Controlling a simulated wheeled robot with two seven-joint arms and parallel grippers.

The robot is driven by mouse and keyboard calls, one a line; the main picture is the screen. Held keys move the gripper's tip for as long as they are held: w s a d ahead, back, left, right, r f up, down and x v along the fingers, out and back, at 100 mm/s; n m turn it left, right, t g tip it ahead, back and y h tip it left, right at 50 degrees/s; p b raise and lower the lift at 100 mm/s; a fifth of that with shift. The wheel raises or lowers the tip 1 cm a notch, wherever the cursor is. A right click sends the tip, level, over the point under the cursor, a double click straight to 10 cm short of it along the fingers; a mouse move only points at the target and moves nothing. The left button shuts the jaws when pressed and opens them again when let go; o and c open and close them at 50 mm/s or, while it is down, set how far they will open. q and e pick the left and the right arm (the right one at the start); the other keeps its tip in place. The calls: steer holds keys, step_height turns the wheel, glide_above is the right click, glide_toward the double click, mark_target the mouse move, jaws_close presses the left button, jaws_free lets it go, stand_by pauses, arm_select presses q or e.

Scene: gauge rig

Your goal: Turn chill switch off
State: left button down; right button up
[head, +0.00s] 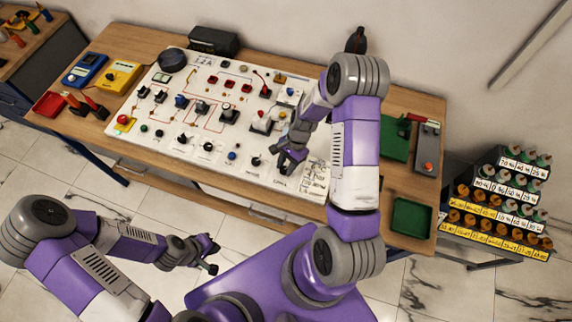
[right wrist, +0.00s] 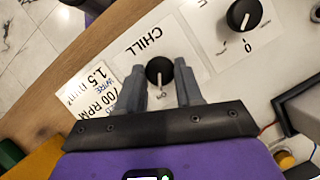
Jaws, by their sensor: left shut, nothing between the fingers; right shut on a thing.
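The chill switch is a round black knob (right wrist: 160,71) on a white plate marked CHILL (right wrist: 143,40) in the right wrist view. Its white pointer line points to the bottom of that picture, towards a small label that I cannot read surely. My right gripper (right wrist: 159,66) has one finger on each side of the knob and is shut on it. In the head view my right gripper (head: 287,167) is at the front right part of the white panel (head: 225,165) and hides the knob. My left gripper (head: 212,262) is shut and empty, off the table over the floor.
Another black knob (right wrist: 243,14) with a 0 mark is beside the chill plate. A printed card (right wrist: 92,90) reading 700 RPM lies on the other side. Several switches and wires cover the panel. A green tray (head: 411,217) is at the table's right end.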

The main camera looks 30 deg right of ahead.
steer(key=shift+w+n, duration=0.1)
steer(key=shift+n, duration=0.2)
steer(key=shift+w+n+g+h+b, duration=0.1)
steer(key=shift+n+g+h+b, duration=0.25)
steer(key=shift+n, duration=0.65)
steer(key=n, duration=0.2)
steer(key=n+g+h+b, duration=0.1)
steer(key=n, duration=0.1)
steer(key=shift+w+a+g, duration=0.1)
steer(key=shift+a+g, duration=0.05)
steer(key=shift+g, duration=0.1)
steer(key=n+h+b, duration=0.1)
steer(key=n, duration=0.2)
steer(key=shift+a+n+g, duration=0.1)
steer(key=shift+n+g, duration=0.3)
steer(key=shift+w+a+n+h+b, duration=0.1)
steer(key=shift+n+h+b, duration=0.5)
steer(key=shift+n, duration=1.3)
steer(key=o, duration=1)
steer(key=shift+o, duration=0.2)
steer(key=shift+r, duration=0.1)
